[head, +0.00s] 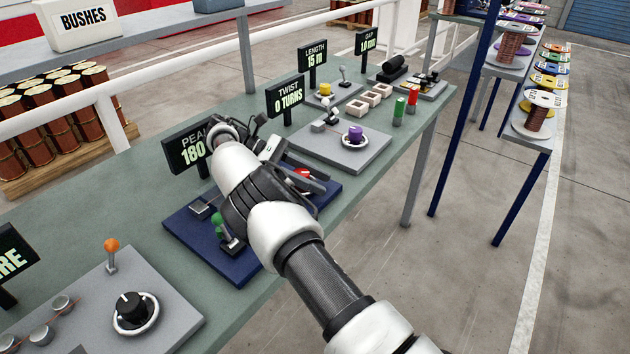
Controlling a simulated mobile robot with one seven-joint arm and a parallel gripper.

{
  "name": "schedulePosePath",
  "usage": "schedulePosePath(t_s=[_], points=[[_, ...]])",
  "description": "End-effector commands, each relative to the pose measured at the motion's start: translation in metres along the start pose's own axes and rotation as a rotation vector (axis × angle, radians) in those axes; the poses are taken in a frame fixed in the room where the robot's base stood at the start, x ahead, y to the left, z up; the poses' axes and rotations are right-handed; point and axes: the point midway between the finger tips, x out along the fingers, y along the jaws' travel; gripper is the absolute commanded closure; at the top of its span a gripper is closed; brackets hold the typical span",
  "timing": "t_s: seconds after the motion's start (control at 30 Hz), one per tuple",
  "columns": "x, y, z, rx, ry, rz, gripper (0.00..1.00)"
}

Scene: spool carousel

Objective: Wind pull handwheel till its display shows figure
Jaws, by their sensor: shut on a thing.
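My gripper (298,177) is over the right part of a dark blue base plate (185,226) on the green bench, largely hidden behind my own wrist. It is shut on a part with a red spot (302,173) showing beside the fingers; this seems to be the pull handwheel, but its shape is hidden. The black display (184,153) behind the plate reads "PEA…" and "180" in pale figures; its right part is covered by my arm. A green-topped lever (217,222) and a small grey block (203,208) sit on the plate's left part.
Displays for twist (287,97), length (313,63) and gap (368,43) stand farther along the bench. A grey plate with a purple knob (355,134) lies just beyond the blue plate. A grey plate with a black dial (131,308) lies nearer. A spool shelf (535,135) is at right.

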Motion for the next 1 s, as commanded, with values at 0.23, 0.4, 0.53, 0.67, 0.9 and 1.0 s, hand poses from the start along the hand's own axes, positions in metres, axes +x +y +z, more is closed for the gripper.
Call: schedulePosePath(t_s=[0.23,0.4,0.53,0.67,0.9,1.0], points=[[0.003,-0.001,-0.002,-0.002,-0.003,-0.008,0.90],[0.003,-0.001,-0.002,-0.003,-0.004,-0.008,0.58],[0.002,-0.001,-0.001,-0.002,-0.003,-0.006,0.49],[0.001,0.000,-0.001,-0.002,-0.002,-0.005,0.49],[-0.006,-0.001,0.016,-0.001,-0.001,-0.002,0.49],[-0.014,0.000,0.036,0.001,-0.002,-0.002,0.49]])
